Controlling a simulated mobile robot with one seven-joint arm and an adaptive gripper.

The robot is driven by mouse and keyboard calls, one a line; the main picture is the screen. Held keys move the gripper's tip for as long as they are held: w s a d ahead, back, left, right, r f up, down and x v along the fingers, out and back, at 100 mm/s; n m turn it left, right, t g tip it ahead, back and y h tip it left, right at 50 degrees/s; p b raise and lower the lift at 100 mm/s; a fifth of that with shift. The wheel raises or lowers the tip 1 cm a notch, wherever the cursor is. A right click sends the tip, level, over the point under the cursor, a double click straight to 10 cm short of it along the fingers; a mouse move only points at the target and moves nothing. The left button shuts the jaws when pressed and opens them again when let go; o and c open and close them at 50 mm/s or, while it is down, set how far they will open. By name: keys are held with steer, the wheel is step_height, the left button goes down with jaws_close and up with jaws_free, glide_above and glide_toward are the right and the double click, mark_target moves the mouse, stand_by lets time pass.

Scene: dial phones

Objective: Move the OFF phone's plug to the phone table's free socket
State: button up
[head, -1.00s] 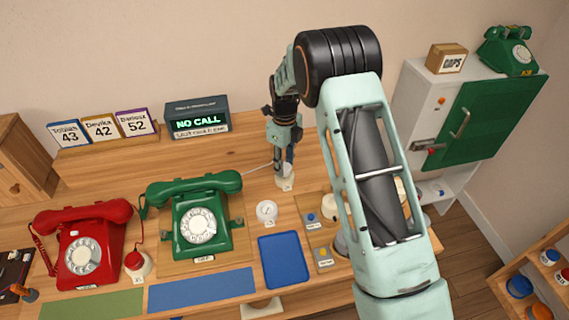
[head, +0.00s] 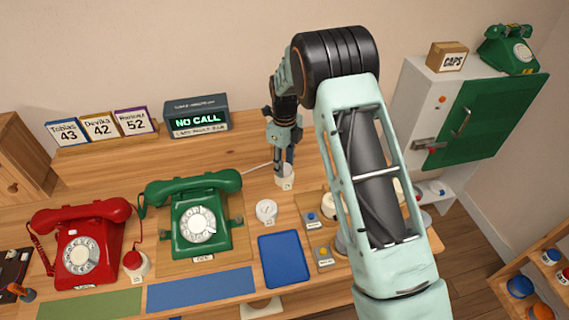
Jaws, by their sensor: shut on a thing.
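The green dial phone (head: 200,216) stands on a wooden board on the table, with a small label at its front that I cannot read clearly. A thin pale cord (head: 258,166) runs from its right side to my gripper (head: 283,166). My gripper points down, shut on what appears to be that cord's plug, mostly hidden between the fingers. It is at the top of a white labelled socket (head: 286,181); I cannot tell whether the plug is seated. Another white round socket (head: 266,211) sits nearer, with nothing in it that I can see.
A red phone (head: 80,246) stands at left, its red plug (head: 132,260) in a white socket. A blue tray (head: 283,259) lies in front. A NO CALL display (head: 196,117) and number cards (head: 99,127) stand behind. My forearm hides part of the table's right side.

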steer(key=shift+f, duration=0.35)
steer(key=o, duration=1.1)
step_height(320, 180, up, 12)
steer(key=shift+r, duration=0.1)
